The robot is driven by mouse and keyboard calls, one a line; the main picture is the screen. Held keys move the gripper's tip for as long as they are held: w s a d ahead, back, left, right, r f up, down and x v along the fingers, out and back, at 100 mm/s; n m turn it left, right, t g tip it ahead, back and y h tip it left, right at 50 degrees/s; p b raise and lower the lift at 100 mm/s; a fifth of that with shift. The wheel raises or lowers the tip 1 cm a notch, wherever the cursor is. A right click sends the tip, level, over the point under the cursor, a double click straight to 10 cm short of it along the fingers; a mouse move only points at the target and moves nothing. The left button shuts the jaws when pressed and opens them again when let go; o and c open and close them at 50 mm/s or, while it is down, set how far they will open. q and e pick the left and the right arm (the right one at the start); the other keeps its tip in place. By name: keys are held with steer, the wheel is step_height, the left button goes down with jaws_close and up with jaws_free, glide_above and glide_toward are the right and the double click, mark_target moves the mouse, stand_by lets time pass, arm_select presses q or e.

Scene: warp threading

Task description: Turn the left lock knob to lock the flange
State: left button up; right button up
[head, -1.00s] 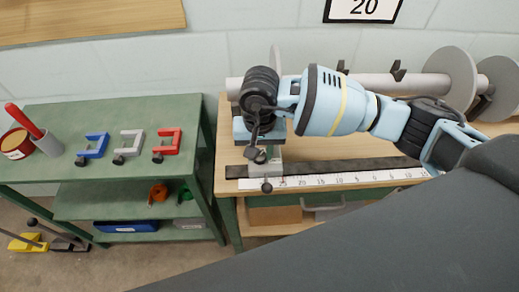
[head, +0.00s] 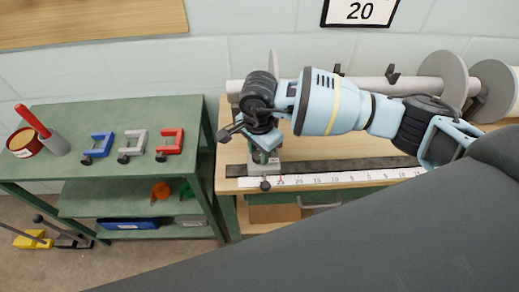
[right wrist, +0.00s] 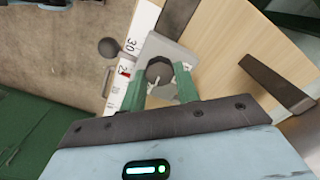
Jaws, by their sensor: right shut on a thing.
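In the right wrist view, the dark lock knob (right wrist: 158,71) sits on a grey block between the two green fingertips of my right gripper (right wrist: 160,88). The gripper is shut on the knob. In the head view my right gripper (head: 257,138) is at the left end of the bench, over a grey stand (head: 266,161), and hides most of the knob. My left gripper is in neither view.
A ruler strip (head: 330,178) runs along the bench front, with a ball-ended lever (head: 265,186) at its left. Two grey discs (head: 443,75) stand at the bar's right. A green shelf (head: 115,108) to the left holds blue, grey and red clamps and a cup.

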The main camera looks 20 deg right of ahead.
mark_target(259, 155)
steer(key=shift+m, duration=0.5)
steer(key=o, duration=1)
steer(key=shift+r, duration=3.95)
